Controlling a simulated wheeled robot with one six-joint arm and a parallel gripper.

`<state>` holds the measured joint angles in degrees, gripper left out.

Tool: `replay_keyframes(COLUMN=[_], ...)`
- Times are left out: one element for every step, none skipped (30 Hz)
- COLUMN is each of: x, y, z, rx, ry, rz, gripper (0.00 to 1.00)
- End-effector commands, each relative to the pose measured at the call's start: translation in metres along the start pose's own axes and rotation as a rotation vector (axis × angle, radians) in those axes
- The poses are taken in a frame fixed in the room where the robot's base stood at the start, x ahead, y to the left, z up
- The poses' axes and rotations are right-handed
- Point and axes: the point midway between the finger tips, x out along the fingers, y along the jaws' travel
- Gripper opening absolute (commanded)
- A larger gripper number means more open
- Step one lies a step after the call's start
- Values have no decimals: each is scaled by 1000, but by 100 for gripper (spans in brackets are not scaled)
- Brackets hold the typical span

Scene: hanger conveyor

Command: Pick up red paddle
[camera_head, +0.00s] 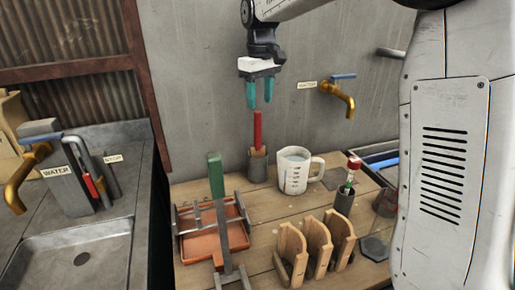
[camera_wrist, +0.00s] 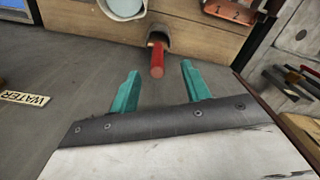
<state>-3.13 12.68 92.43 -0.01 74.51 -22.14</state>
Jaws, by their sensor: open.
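The red paddle (camera_head: 258,130) stands upright in a small grey-brown holder (camera_head: 258,166) on the wooden table, close to the back wall. My gripper (camera_head: 260,104) is open, with its two teal fingers pointing down just above the paddle's top end. In the wrist view the red paddle (camera_wrist: 157,62) shows beyond and between the teal fingertips of my gripper (camera_wrist: 160,72), apart from both. The paddle's lower part is hidden in the holder.
A white measuring cup (camera_head: 296,172) stands right of the holder. A brass tap (camera_head: 341,94) juts from the wall. A green-handled tool (camera_head: 216,176) and an orange tray (camera_head: 205,245) are at left front. Wooden racks (camera_head: 318,246) stand in front.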

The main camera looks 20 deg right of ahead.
Motion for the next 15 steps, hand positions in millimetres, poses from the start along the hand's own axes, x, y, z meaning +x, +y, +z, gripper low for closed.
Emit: replay_keyframes(x=[5, 7, 9, 11, 13, 16, 19, 23, 27, 30, 34, 38, 42, 45, 50], y=[3, 5, 6, 7, 7, 8, 8, 8, 8, 8, 8, 8, 8, 8, 8], z=[-11, -15, -19, -22, -23, -24, -25, -25, -25, -24, -24, -24, -23, -23, -22], rx=[-11, -16, -22, -25, -28, -30, -31, -31, -31, -31, -31, -31, -31, -30, -30], ry=[-4, -5, -5, -6, -7, -8, -8, -7, -7, -8, -8, -7, -8, -8, -8], rz=[-2, -2, -2, -3, -3, -4, -4, -3, -3, -4, -3, -3, -4, -4, -4], gripper=[47, 47, 47, 47, 47, 47, 47, 47, 47, 47, 47, 47, 47, 47, 47])
